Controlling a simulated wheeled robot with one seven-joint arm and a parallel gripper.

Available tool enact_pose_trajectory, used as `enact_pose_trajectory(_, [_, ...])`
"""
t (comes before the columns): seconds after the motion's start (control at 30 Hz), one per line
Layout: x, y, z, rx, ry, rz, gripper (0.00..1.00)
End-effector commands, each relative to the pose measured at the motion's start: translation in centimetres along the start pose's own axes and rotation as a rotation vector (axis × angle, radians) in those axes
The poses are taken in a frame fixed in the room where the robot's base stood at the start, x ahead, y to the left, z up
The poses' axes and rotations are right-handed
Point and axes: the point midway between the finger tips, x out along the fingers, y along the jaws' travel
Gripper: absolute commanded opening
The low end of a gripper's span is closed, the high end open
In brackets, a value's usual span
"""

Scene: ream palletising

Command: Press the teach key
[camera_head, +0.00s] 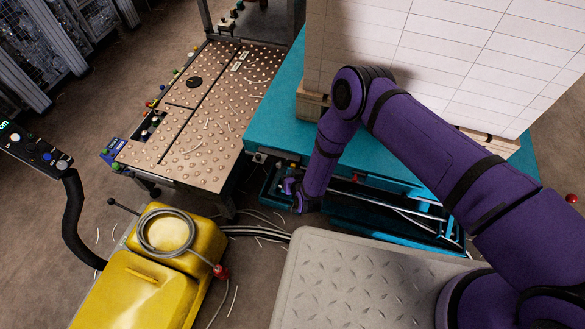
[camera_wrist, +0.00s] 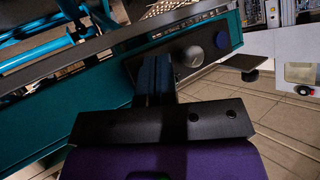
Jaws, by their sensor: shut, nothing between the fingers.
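My purple arm reaches down at the side of a teal lift table (camera_head: 282,110), and my gripper (camera_head: 290,188) is low beside it. In the wrist view the dark fingers of my gripper (camera_wrist: 152,62) are together and empty. I cannot tell whether the fingers touch the panel. No label is readable, so I cannot tell which control is the teach key.
A pedestal control panel (camera_head: 35,147) with a lit green display stands at left. A ball-studded table (camera_head: 205,120) is behind, with a blue box (camera_head: 112,149) at its corner. A yellow machine (camera_head: 150,275) with a coiled cable is in front. Stacked white reams (camera_head: 455,55) stand on the lift table.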

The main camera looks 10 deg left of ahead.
Motion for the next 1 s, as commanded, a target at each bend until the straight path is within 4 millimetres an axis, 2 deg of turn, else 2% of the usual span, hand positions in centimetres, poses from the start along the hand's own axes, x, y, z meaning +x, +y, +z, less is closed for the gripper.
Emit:
enact_pose_trajectory(0.53, [0.1, 0.1, -0.1, 0.0, 0.001, 0.0, 0.0])
enact_pose_trajectory(1.0, [-1.1, -0.8, 0.8, -0.001, 0.001, 0.0, 0.0])
